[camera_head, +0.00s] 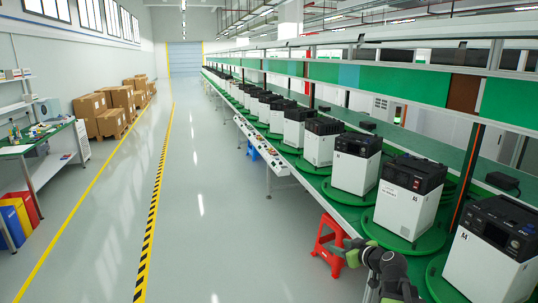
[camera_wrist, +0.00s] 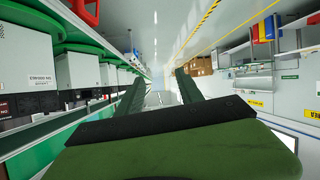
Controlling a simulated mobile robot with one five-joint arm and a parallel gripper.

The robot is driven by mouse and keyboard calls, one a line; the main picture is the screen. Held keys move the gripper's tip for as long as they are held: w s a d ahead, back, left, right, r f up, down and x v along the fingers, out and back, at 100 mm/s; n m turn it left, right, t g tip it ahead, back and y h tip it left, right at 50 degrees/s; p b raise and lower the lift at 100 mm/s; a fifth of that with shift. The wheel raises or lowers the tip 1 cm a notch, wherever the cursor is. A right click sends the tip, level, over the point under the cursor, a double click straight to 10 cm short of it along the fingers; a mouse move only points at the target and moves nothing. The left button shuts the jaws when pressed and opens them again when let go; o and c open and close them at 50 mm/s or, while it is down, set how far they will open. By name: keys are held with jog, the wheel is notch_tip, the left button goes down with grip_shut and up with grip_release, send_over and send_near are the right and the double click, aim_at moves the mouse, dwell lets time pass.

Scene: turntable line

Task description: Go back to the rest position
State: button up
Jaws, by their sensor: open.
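My gripper (camera_wrist: 160,88) shows in the wrist view, with two dark green fingers spread apart and nothing between them. The wrist view is turned upside down and looks along the aisle. In the head view, part of my dark arm (camera_head: 388,270) shows at the bottom, right of centre, in front of the line's near edge. The gripper is apart from the machines on the line.
White and black machines (camera_head: 408,200) stand on green turntables (camera_head: 385,237) along the right. A red stool (camera_head: 328,245) is beside my arm. A workbench (camera_head: 50,140) and cardboard boxes (camera_head: 100,115) line the left. The grey aisle floor (camera_head: 215,200) is clear.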

jog(key=s+a+f+n+g, duration=0.1)
jog(key=s+a+f+g, duration=0.15)
jog(key=a, duration=0.45)
jog(key=s+a+f+n+g+y, duration=0.1)
jog(key=s+a+f+g, duration=0.15)
jog(key=a, duration=0.55)
jog(key=s+a+f+g, duration=0.2)
jog(key=a+f, duration=0.2)
jog(key=a, duration=0.3)
jog(key=s+d+f+m+g+h, duration=0.2)
jog(key=s+d+m, duration=0.1)
jog(key=s, duration=0.3)
jog(key=s+d+f+m+g+h, duration=0.2)
jog(key=s+d+m+g+h, duration=0.1)
jog(key=s+d+m, duration=0.1)
jog(key=shift+s+d+f, duration=0.35)
jog(key=shift+s, duration=0.5)
